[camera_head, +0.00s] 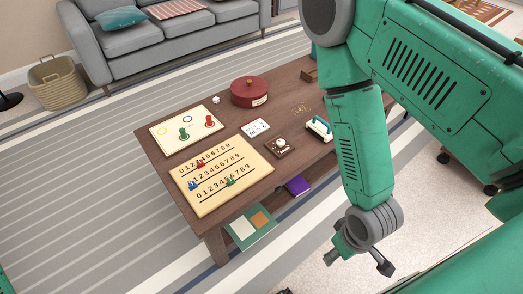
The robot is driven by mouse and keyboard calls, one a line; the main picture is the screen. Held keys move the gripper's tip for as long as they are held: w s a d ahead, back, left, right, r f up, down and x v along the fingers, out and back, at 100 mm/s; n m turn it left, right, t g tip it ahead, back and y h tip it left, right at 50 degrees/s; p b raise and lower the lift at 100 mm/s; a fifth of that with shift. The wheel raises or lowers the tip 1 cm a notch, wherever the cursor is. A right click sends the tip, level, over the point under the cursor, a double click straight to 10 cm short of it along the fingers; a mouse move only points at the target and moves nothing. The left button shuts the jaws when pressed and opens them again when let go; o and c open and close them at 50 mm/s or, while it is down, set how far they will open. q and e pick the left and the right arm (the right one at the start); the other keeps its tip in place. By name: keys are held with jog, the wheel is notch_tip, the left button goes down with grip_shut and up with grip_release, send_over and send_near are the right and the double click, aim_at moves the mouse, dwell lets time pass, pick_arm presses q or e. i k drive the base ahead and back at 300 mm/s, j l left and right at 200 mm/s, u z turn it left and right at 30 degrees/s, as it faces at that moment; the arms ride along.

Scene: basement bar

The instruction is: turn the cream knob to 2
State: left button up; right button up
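The cream knob (281,143) sits on a small dark brown base (279,147) on the wooden table, right of the number board. The knob is small here; its setting and any numerals around it are too small to read. My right gripper (358,261) hangs at the lower right, beyond the table's near right edge. Its fingers are spread, with nothing between them, and it is well apart from the knob. My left gripper cannot be made out.
The table (190,208) also holds a number board (217,200) with coloured pegs, a ring board (165,138), a round red box (249,91), a white card (256,127) and a green-handled item (319,128). A grey sofa (165,45) stands behind.

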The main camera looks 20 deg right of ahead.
aim_at(280, 143)
jog(key=i+l, duration=0.2)
jog(key=i, duration=0.25)
jog(key=z, duration=1.85)
